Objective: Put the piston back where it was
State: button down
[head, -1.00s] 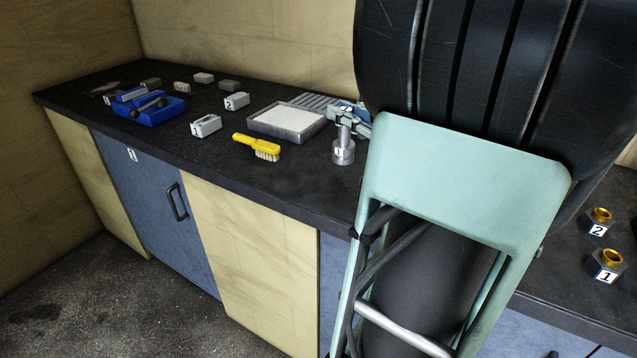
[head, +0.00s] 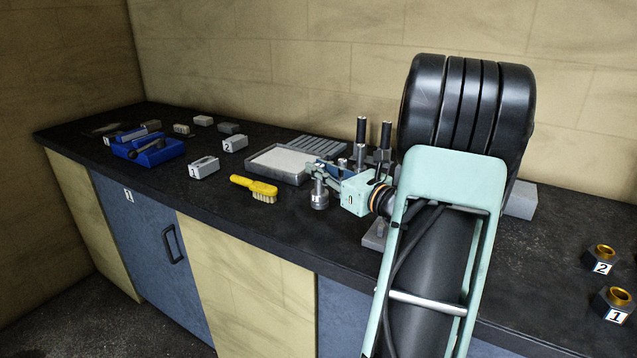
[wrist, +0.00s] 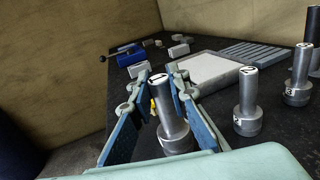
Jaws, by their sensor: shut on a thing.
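A grey metal piston (head: 319,199) with a wide round base is upright at the front right of the shallow tray. In the wrist view the piston (wrist: 174,125), marked 1 on top, is between the two blue-padded fingers. My gripper (head: 320,172) is shut on its upper stem; the fingers also show in the wrist view (wrist: 160,88). I cannot tell whether its base touches the counter. A second similar piston (wrist: 248,105) stands to its right, and a third (wrist: 298,80) stands beyond that. My arm hides part of the counter behind the gripper.
A light-topped tray (head: 294,177) lies behind the piston, with a yellow brush (head: 254,188) to its left. Dark rods (head: 385,138) stand behind my gripper. Two numbered brass-topped parts (head: 604,258) are at right.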

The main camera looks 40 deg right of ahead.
aim_at(323, 184)
jog(key=shift+w+f, duration=0.3)
notch_tip(323, 184, down, 3)
jog(key=shift+d+r, duration=0.1)
jog(key=shift+b, duration=0.3)
jog(key=c, duration=2.3)
grip_release()
jog(key=shift+f, duration=0.25)
jog(key=o, duration=0.5)
jog(key=shift+s+r, duration=0.1)
jog(key=shift+c, duration=0.2)
